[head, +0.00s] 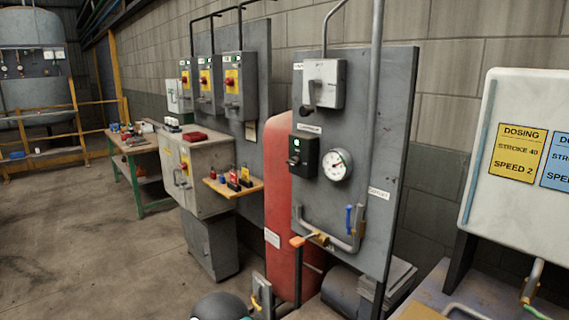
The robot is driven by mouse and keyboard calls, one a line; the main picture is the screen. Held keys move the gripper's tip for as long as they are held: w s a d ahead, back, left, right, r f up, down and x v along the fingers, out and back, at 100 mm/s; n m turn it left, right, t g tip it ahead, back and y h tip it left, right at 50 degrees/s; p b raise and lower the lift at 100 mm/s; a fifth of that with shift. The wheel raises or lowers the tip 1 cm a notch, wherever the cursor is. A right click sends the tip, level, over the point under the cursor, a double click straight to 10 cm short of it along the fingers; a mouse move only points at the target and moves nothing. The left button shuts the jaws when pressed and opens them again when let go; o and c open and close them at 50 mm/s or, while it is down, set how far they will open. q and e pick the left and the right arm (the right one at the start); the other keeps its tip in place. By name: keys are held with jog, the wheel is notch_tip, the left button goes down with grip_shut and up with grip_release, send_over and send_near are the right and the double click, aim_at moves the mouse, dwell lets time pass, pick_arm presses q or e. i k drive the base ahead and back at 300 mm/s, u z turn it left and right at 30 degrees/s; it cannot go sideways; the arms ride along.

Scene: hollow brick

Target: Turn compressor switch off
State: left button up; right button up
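A grey panel (378,120) stands upright against the block wall, right of centre. On it is a black switch box (303,156) with a small lit green lamp and a dark knob below the lamp. A small label above this box seems to read "compressor", but it is too small to be sure. A round white pressure gauge (337,165) is right of the black box. Neither of my grippers shows in the head view.
A red cylinder (281,190) stands behind the panel. A pipe with a blue-handled valve (349,219) and an orange-handled valve (298,241) juts out low down. A white dosing cabinet (512,150) is at right. A workbench (140,148) and bare floor lie at left.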

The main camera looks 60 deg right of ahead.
aim_at(294, 161)
jog(key=u, duration=0.05)
jog(key=i, duration=3.3)
jog(key=z, duration=1.05)
jog(key=i, duration=0.2)
jog(key=z, duration=2.15)
jog(key=k, duration=0.65)
jog(key=z, duration=0.25)
jog(key=i, duration=0.9)
jog(key=z, duration=0.25)
